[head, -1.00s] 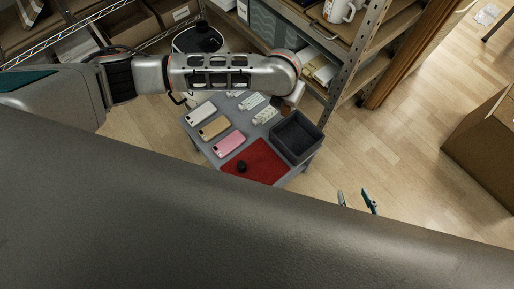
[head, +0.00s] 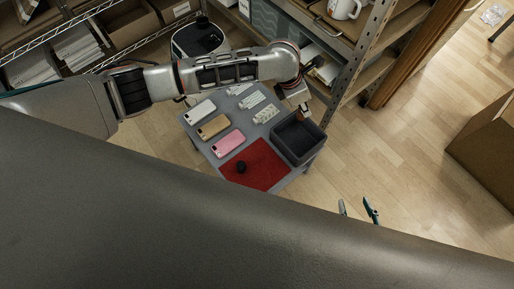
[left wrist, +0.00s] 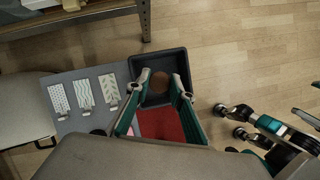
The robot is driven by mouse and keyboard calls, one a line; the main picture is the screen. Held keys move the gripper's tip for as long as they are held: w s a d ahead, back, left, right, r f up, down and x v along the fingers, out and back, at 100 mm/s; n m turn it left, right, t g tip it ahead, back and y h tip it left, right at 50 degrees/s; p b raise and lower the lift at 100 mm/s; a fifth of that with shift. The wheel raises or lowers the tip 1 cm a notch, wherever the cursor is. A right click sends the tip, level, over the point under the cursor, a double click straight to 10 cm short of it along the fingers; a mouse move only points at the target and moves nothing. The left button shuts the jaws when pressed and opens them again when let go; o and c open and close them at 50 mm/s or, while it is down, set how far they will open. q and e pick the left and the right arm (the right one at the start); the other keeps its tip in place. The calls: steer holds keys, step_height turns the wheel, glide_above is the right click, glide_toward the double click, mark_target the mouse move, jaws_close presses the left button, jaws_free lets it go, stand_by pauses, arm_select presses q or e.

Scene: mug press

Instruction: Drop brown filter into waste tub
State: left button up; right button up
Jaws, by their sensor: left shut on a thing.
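The dark grey waste tub (head: 292,157) stands on the far right corner of the small grey table. My left gripper (head: 304,116) is over the back part of the tub, shut on the brown filter (head: 303,113). In the left wrist view the round brown filter (left wrist: 160,82) shows between the fingertips, with the tub (left wrist: 152,60) around and below it. Most of the filter is hidden in the head view. My right gripper (head: 357,211) is low at the right, with its fingers apart and empty.
The grey table holds a red mat (head: 262,172) with a small black knob-like object (head: 241,167), a pink phone (head: 228,143), other phones and patterned cards (head: 252,100). A metal shelf post (head: 352,75) rises close behind the tub.

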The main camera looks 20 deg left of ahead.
mark_target(300, 115)
arm_select(q)
steer(key=shift+f, duration=0.6)
step_height(300, 115, down, 4)
steer(key=shift+s+r+b, duration=0.1)
steer(key=shift+s+b, duration=0.05)
steer(key=shift+b, duration=0.95)
steer(key=shift+f, duration=0.45)
steer(key=shift+w+r, duration=0.15)
steer(key=shift+w, duration=0.05)
arm_select(e)
steer(key=shift+w+a+r, duration=0.1)
steer(key=shift+w+a, duration=0.3)
steer(key=shift+a, duration=0.15)
arm_select(q)
steer(key=o, duration=1.1)
steer(key=shift+o, duration=0.4)
arm_select(e)
steer(key=shift+s, duration=0.1)
steer(key=shift+s+f, duration=0.1)
steer(key=shift+f, duration=0.15)
